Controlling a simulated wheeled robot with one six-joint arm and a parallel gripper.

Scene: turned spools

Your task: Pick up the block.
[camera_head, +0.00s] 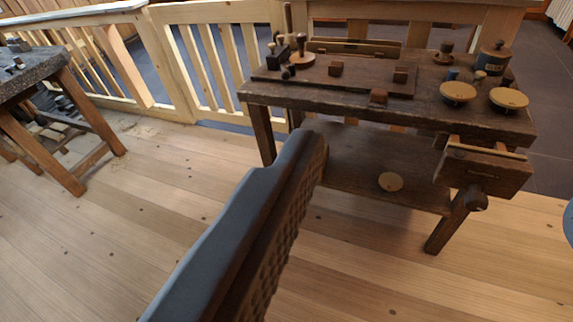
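I cannot tell which one the task means. My gripper (440,180) is open and well short of the bench. One large grey finger with a ribbed dark pad fills the lower middle, and a sliver of grey at the right edge looks like the other finger.
Round-topped pieces (457,92), a lidded jar (493,58) and a turned spool-like piece (302,54) stand on the bench. A vise (485,168) juts from its front right. A wooden railing (215,60) runs behind. Another table (35,75) is at left. The floor between is clear.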

